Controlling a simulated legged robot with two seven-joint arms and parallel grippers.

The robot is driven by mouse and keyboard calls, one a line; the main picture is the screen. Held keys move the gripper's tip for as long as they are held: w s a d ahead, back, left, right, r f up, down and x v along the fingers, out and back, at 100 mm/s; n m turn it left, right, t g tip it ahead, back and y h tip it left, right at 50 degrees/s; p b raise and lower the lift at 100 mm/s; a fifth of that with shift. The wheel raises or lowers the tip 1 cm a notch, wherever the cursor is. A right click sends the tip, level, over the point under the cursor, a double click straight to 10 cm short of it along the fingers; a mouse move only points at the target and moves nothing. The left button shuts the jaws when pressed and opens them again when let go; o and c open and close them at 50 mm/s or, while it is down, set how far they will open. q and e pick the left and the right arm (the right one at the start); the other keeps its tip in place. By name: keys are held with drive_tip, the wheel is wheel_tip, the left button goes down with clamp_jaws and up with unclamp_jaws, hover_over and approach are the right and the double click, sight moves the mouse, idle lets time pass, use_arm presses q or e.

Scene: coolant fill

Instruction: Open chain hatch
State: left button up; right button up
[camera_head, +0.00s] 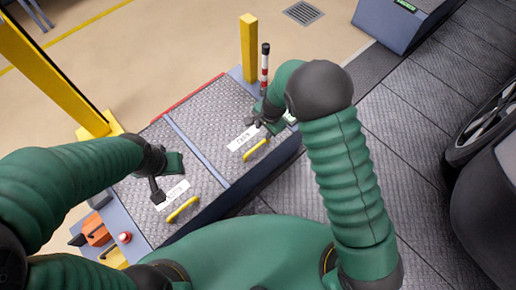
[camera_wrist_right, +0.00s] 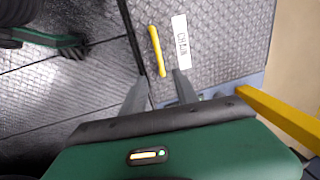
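The chain hatch (camera_head: 205,104) is a grey diamond-plate lid, shut flat in the platform. It carries a white label (camera_wrist_right: 181,42) reading CHAIN and a yellow bar handle (camera_head: 256,150), which also shows in the right wrist view (camera_wrist_right: 157,50). My right gripper (camera_head: 262,124) is over this hatch, near the label. In the right wrist view its two fingers (camera_wrist_right: 158,78) are apart and empty, with the handle's near end between the fingertips in the picture; contact cannot be told. My left gripper (camera_head: 159,190) hangs over the left hatch; its finger opening is unclear.
The left hatch (camera_head: 150,215) has its own yellow handle (camera_head: 183,209) and label. A yellow post (camera_head: 249,48) and a red-white rod (camera_head: 265,65) stand at the platform's far corner. Orange item (camera_head: 96,230) and red button (camera_head: 125,237) sit lower left. A car wheel (camera_head: 488,125) is right.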

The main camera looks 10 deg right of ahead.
sight(258, 145)
drive_tip(key=f+b, duration=0.2)
drive_tip(key=f, duration=0.3)
drive_tip(key=w+a+f+b, duration=0.1)
drive_tip(key=f+b, duration=0.1)
drive_tip(key=f, duration=0.3)
drive_tip(key=w+f+b, duration=0.1)
drive_tip(key=f+b, duration=0.1)
drive_tip(key=f, duration=0.4)
drive_tip(key=shift+w+a, duration=0.2)
drive_tip(key=shift+w, duration=0.05)
drive_tip(key=shift+c, duration=0.5)
clamp_jaws()
